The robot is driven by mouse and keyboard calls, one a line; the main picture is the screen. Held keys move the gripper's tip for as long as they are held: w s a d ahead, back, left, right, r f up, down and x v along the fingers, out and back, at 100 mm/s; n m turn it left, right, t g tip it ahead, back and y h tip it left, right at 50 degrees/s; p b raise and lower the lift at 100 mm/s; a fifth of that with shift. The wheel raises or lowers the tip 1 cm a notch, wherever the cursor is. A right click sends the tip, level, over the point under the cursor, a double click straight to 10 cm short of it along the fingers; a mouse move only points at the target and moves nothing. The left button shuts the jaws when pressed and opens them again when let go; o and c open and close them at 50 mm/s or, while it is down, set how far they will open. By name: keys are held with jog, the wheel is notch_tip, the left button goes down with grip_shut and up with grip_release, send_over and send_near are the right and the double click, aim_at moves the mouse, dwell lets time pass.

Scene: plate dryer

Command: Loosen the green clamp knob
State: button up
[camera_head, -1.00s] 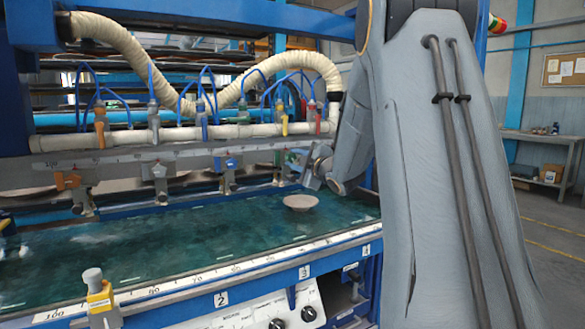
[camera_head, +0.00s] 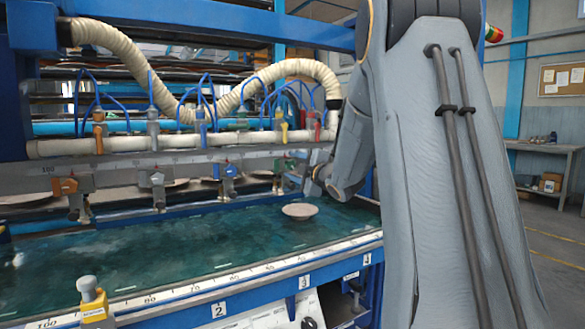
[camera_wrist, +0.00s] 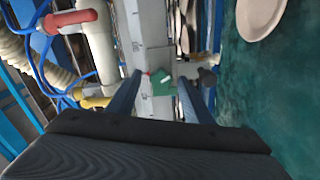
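The green clamp (camera_wrist: 161,82) sits on the grey rail ahead of my gripper in the wrist view. A dark knob (camera_wrist: 207,77) sticks out to its right, over the edge of the green surface. My gripper (camera_wrist: 160,92) is open and empty. Its two fingers point toward the rail, and the green clamp shows in the gap between their tips, seemingly beyond them. I cannot tell the exact distance. In the head view my arm hides much of this area, and the gripper's fingers cannot be made out there.
A round beige plate (camera_head: 300,211) lies on the wet green table (camera_head: 180,250) close to the arm. An orange clamp (camera_head: 65,187) hangs on the rail at left. White pipe (camera_head: 160,142), colored valves and blue hoses run above the rail. A yellow clamp (camera_head: 92,300) stands at the front edge.

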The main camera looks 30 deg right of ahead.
jog(key=shift+f, duration=0.1)
jog(key=shift+s+d, duration=0.1)
jog(key=shift+s, duration=0.2)
jog(key=s, duration=0.7)
jog(key=shift+s, duration=0.1)
